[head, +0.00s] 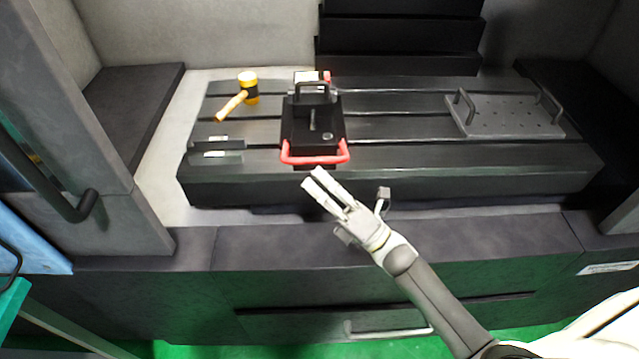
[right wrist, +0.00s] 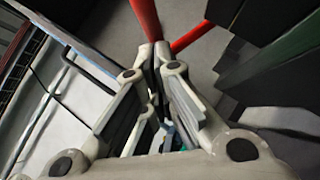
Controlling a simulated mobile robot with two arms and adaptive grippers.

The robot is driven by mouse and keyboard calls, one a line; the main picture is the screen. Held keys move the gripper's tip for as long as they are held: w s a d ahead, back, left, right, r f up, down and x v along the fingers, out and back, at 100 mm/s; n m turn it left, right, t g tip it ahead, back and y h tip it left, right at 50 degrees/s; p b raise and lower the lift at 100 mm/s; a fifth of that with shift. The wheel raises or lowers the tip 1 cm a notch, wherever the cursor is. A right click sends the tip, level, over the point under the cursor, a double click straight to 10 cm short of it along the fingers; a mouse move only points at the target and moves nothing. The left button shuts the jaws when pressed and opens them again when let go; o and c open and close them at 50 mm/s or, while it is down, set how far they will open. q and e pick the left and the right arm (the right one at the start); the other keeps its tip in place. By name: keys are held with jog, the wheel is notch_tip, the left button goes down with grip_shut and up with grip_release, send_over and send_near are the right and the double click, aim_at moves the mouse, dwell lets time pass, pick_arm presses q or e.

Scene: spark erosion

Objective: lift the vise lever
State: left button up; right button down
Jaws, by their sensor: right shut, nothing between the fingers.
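The black vise (head: 298,128) stands on the dark slotted table. Its red U-shaped lever (head: 316,160) is at the vise's near side, low over the table's front part. My right gripper (head: 312,177) reaches up from the lower right, with its fingertips just in front of the lever. Its fingers are shut with nothing between them. In the right wrist view the shut fingertips (right wrist: 154,50) point at the red lever (right wrist: 144,18), which shows as two bars right by the tips. I cannot tell whether they touch. My left gripper is not in view.
A grey perforated plate with two handles (head: 507,118) lies at the right. Small dark blocks (head: 215,147) lie at the left. The table between vise and plate is clear.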

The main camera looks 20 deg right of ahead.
notch_tip(320, 180, up, 2)
jog(key=m+p, duration=0.1)
jog(key=p, duration=0.1)
jog(key=m+h+p, duration=0.1)
jog(key=p, duration=0.1)
jog(key=shift+w+r+m+h, duration=0.15)
jog(key=shift+m+h, duration=0.15)
jog(key=shift+d, duration=0.1)
